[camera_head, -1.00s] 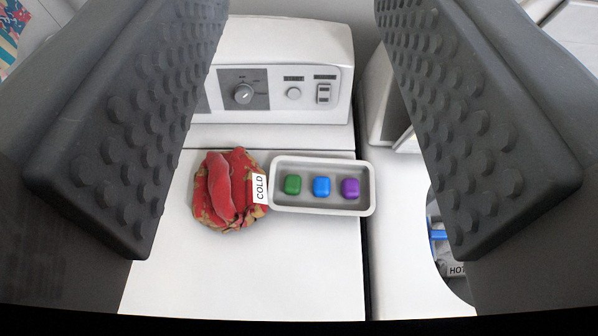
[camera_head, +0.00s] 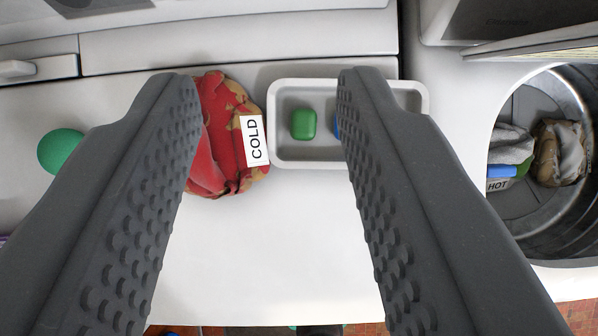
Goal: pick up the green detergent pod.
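The green detergent pod (camera_head: 304,124) lies in the left part of a white tray (camera_head: 292,164) on the white machine top. A blue pod (camera_head: 337,126) beside it is mostly hidden behind my right finger, and the tray's area further right is partly covered too. My gripper (camera_head: 270,80) is open and empty, with its fingers wide apart. In the picture the green pod lies between the two fingers, nearer the right one. I cannot tell how high the fingers are above the tray.
A red and tan cloth (camera_head: 222,150) with a COLD label (camera_head: 253,140) lies against the tray's left side. A green ball (camera_head: 62,151) is at the left. An open drum (camera_head: 520,215) with clothes and a HOT label is at the right. The white top below the tray is clear.

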